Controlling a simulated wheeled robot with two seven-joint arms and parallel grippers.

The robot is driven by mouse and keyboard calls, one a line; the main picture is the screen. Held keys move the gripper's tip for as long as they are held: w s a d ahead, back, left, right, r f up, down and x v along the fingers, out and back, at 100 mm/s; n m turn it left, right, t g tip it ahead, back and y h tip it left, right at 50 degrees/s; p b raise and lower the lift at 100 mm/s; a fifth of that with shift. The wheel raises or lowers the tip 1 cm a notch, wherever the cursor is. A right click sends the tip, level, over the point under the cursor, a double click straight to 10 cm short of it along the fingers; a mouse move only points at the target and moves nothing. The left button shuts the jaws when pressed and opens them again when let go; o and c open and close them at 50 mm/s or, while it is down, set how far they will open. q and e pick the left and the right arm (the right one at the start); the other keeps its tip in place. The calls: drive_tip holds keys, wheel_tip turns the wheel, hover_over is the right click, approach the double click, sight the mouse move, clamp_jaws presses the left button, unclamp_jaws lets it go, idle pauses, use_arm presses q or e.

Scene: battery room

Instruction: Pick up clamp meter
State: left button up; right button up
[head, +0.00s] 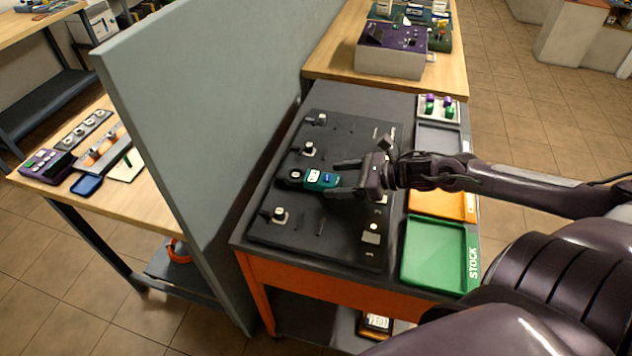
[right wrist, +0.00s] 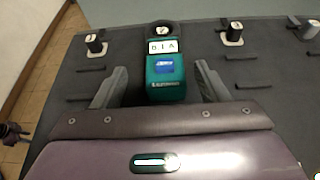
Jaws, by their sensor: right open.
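The clamp meter (head: 322,179) is teal with a dark ring-shaped jaw, a white display and a blue label. It lies on the black board (head: 268,243) on the cart top. It also shows in the right wrist view (right wrist: 165,78), upper middle, with its ring at the far end. My right gripper (head: 338,178) is at the near end of the meter. In the wrist view its two fingers (right wrist: 156,84) stand apart on either side of the meter's body, with a gap on each side. The meter's lower end is close to the gripper's palm. My left gripper is not in view.
Several black knobs on white bases (head: 308,149) stand on the board around the meter. A green tray (head: 434,287) marked STOCK and an orange tray (head: 440,213) line the cart's right side. A tall grey panel (head: 190,120) rises left of the cart.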

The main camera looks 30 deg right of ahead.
sight(326, 176)
drive_tip(key=shift+w+a+f+b, duration=0.1)
drive_tip(key=shift+w+a+b, duration=0.15)
drive_tip(key=shift+w, duration=0.3)
drive_tip(key=shift+w+a+f+b, duration=0.1)
drive_tip(key=shift+w+a, duration=0.2)
drive_tip(key=shift+w, duration=0.2)
drive_tip(key=shift+w+a+f, duration=0.15)
drive_tip(key=shift+w+a, duration=0.2)
drive_tip(key=shift+w, duration=0.25)
drive_tip(key=shift+w+a+f, duration=0.3)
drive_tip(key=shift+a, duration=0.05)
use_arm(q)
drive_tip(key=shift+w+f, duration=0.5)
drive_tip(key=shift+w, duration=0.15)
use_arm(e)
drive_tip(key=shift+c, duration=0.5)
drive_tip(key=shift+r, duration=0.1)
drive_tip(key=c, duration=1.2)
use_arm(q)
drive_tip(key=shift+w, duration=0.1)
